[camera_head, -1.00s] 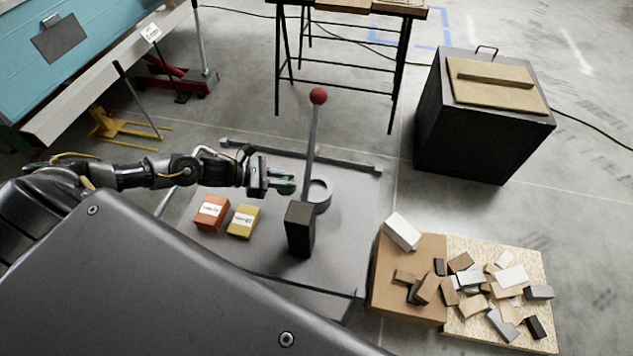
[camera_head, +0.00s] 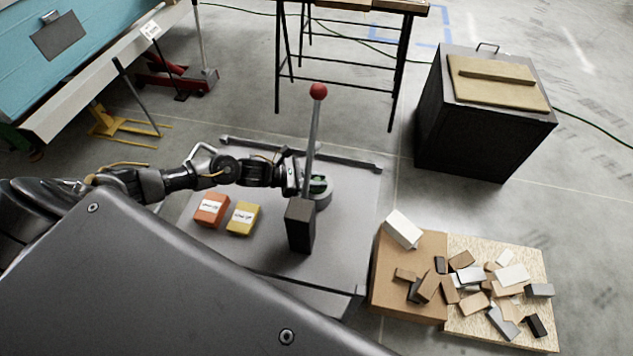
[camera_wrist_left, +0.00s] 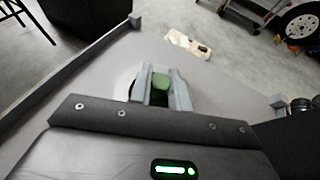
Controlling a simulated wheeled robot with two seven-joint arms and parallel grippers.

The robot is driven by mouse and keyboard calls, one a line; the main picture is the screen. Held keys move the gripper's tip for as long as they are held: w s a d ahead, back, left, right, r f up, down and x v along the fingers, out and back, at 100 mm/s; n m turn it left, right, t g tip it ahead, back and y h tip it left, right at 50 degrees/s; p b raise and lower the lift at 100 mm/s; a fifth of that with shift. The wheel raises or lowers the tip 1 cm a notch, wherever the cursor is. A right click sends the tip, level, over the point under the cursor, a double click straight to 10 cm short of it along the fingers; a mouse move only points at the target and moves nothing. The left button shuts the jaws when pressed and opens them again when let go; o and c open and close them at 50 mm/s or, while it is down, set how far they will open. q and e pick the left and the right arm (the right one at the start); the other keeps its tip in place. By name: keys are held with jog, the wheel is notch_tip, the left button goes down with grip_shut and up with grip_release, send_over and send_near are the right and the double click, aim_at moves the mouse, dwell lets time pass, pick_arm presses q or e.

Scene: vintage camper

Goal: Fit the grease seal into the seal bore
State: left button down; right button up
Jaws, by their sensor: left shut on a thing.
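My left gripper (camera_head: 316,185) reaches in from the left over the grey bench. It is shut on a green piece, which I take to be the grease seal (camera_wrist_left: 161,81). The fingers hide part of the seal. In the head view the gripper is above or at a grey round ring (camera_head: 324,200), which looks like the seal bore. The lever and gripper partly cover this ring. I cannot tell whether the seal touches it. My right gripper is out of view.
An orange box (camera_head: 211,209) and a yellow box (camera_head: 243,218) lie on the bench (camera_head: 262,250). Scrap blocks fill a board (camera_head: 480,330) at right.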

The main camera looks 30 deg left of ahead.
pick_arm(q)
jog(key=shift+r, duration=0.1)
jog(key=c, duration=1.3)
grip_release()
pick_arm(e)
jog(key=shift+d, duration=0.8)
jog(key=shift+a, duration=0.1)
pick_arm(q)
jog(key=shift+r, duration=0.1)
jog(key=v, duration=0.2)
jog(key=shift+s+a, duration=0.2)
jog(key=shift+a, duration=0.1)
jog(key=v, duration=0.3)
jog(key=b+v, duration=0.1)
jog(key=v, duration=0.5)
jog(key=shift+s+a+b, duration=0.1)
jog(key=shift+a+b, duration=0.25)
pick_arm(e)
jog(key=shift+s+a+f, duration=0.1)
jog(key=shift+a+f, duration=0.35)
